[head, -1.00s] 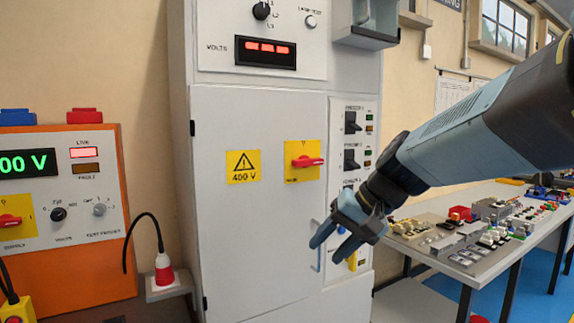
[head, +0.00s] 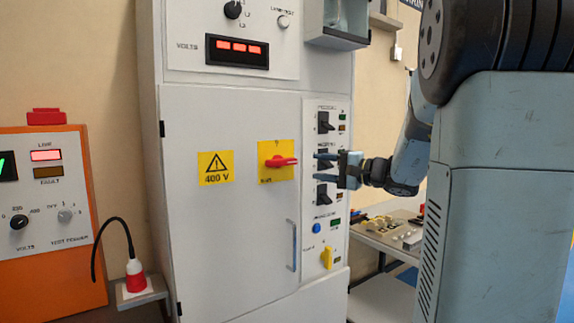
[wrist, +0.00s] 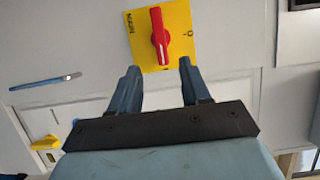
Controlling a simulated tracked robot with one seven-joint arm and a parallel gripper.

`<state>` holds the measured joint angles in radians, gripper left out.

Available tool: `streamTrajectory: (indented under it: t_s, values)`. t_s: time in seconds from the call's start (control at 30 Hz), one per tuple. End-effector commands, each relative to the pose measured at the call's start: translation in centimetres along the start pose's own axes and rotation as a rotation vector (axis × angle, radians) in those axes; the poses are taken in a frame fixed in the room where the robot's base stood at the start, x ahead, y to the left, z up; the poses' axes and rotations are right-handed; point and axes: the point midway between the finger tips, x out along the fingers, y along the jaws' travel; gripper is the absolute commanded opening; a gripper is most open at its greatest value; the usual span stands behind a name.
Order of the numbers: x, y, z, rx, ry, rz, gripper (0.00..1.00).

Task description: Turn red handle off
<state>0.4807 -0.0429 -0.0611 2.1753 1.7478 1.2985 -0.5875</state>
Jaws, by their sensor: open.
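The red handle (head: 281,161) sits on a yellow plate (head: 268,175) on the grey cabinet door. In the head view it lies horizontally. In the wrist view the red handle (wrist: 160,38) shows beyond the fingertips, roughly centred between them, on its yellow plate (wrist: 179,20) marked MAIN. My gripper (head: 318,161) is open and empty, to the right of the handle in the head view, with its fingers pointing left. In the wrist view my gripper (wrist: 159,68) has its two blue fingers apart, and they look clear of the handle.
A column of black switches (head: 324,122) lies behind my gripper on the cabinet. A vertical door pull (head: 291,245) and a yellow knob (head: 327,258) are below. An orange test panel (head: 90,270) stands at left, beside a red-and-white plug (head: 135,275). A bench (head: 375,245) is at right.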

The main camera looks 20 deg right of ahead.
Motion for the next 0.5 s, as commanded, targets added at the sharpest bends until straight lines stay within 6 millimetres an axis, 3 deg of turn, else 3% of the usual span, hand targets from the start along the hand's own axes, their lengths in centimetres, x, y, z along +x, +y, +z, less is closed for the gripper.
streamTrajectory:
  t_s: [0.5]
  values:
    - [9.0,0.1,0.2,0.001,-0.005,0.003,0.47]
